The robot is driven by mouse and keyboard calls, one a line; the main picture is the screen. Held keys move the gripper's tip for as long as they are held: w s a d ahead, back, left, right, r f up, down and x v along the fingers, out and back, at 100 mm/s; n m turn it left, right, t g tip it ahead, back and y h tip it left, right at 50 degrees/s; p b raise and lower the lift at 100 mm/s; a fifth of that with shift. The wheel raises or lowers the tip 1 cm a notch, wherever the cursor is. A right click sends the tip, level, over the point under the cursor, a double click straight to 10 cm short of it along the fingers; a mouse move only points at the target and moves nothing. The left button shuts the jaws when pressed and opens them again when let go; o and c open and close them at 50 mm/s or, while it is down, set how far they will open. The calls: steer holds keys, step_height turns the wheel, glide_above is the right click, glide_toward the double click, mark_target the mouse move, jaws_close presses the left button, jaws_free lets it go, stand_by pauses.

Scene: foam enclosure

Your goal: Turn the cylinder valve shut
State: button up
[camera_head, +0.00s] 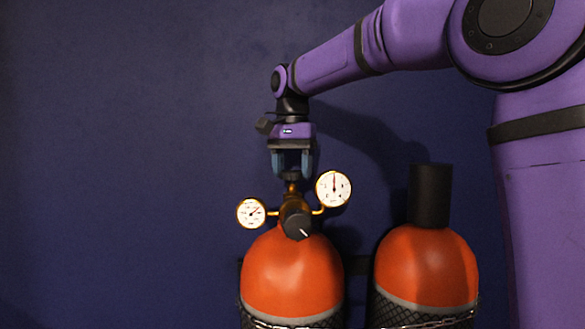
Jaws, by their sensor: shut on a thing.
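The orange cylinder (291,272) with the valve stands upright at the lower middle of the head view. On its top sits a brass valve (292,203) with a dark round knob (298,225) facing me that bears a white mark. My gripper (292,174) points straight down over the valve, one finger on each side of its upper end. It is shut on the top of the valve, whose handle is mostly hidden between the fingers.
Two round white gauges flank the valve, the left gauge (251,212) lower and the right gauge (333,188) higher, close to the fingers. A second orange cylinder (426,265) with a black cap (430,195) stands to the right. The dark blue wall (120,150) is bare on the left.

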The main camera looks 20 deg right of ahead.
mark_target(293, 171)
steer(key=shift+m, duration=0.5)
steer(key=o, duration=0.9)
steer(key=shift+r, duration=0.1)
step_height(293, 171, up, 11)
steer(key=shift+f, duration=0.2)
steer(key=shift+s, duration=0.1)
